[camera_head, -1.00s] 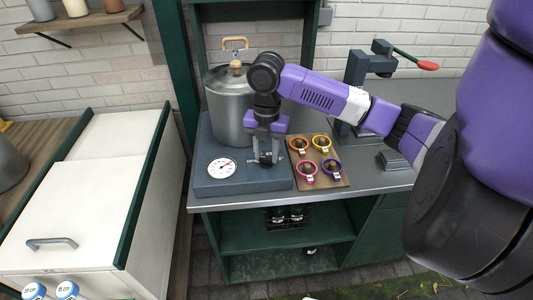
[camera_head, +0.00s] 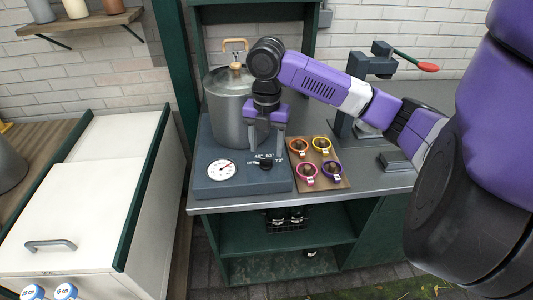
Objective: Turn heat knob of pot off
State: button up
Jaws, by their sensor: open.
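A large grey metal pot (camera_head: 226,112) with a lid and wooden knob stands on a dark blue-grey heater base (camera_head: 225,184). The base's front carries a round white dial (camera_head: 221,169) and, to its right, a black heat knob (camera_head: 266,163) with small white markings around it. The exact setting of the knob is too small to read. My gripper (camera_head: 264,146) is open, points downward and is above the knob, apart from it. Its fingers hang on either side of the knob in the picture.
A wooden board (camera_head: 319,165) with several coloured ring-shaped items lies just right of the base. A press with a red-tipped lever (camera_head: 428,67) stands at the back right. A white cabinet (camera_head: 85,205) stands at left.

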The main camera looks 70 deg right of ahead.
jog(key=shift+r, duration=2.15)
